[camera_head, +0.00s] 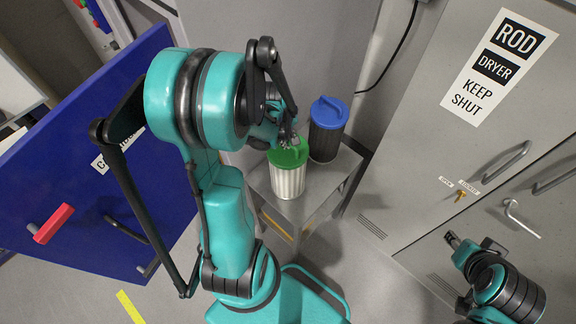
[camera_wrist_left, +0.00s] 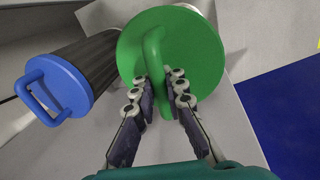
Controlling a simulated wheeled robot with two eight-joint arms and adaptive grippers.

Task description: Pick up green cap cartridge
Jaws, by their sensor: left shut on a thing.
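The green cap cartridge (camera_head: 289,182) has a pale ribbed body and a round green lid with a raised bar handle. It is upright over the small metal stand; I cannot tell whether its base touches. My left gripper (camera_head: 287,140) is at the cap from above. In the left wrist view the green cap (camera_wrist_left: 200,50) fills the top middle, and my left gripper (camera_wrist_left: 160,88) has its fingers on both sides of the handle, shut on it.
A blue cap cartridge (camera_head: 327,130) with a dark ribbed body stands close behind the green one; it also shows in the wrist view (camera_wrist_left: 60,88). The metal stand (camera_head: 310,210) is narrow. A grey cabinet (camera_head: 410,150) is at right, a blue panel (camera_head: 80,190) at left.

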